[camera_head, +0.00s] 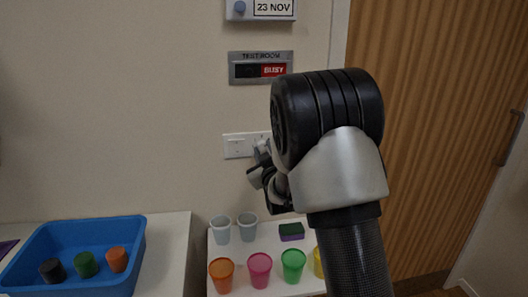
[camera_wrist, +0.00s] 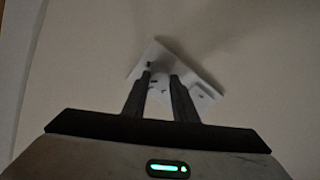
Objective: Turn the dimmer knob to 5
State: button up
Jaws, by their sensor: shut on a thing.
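A white wall plate (camera_head: 237,146) is on the wall below the grey sign, with a small switch on its left part. The dimmer knob is on its right part, mostly hidden by my gripper (camera_head: 259,153). In the wrist view the plate (camera_wrist: 203,76) appears tilted against the wall. My gripper's two dark fingers (camera_wrist: 161,77) reach to the plate and are shut on the knob, of which little shows between them. The knob's numbers and pointer cannot be read.
A sign reading BUSY (camera_head: 261,68) is above the plate. Below, a white table (camera_head: 224,262) holds several coloured cups and a sponge (camera_head: 291,231). A blue tray (camera_head: 132,240) with cups stands at left. A wooden door (camera_head: 440,120) is at right.

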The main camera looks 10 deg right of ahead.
jog(key=shift+f, duration=0.1)
jog(key=m+b, duration=0.2)
jog(key=b, duration=0.1)
jog(key=m+b, duration=0.1)
jog(key=b, duration=0.2)
jog(key=shift+f+m, duration=0.2)
jog(key=shift+m, duration=0.2)
jog(key=m+b, duration=0.3)
jog(key=shift+r+b, duration=0.1)
jog(key=shift+b, duration=0.25)
jog(key=shift+r+m+b, duration=0.15)
jog(key=shift+m+b, duration=1.1)
jog(key=shift+m, duration=0.25)
jog(key=o, duration=1)
jog(key=shift+o, duration=0.2)
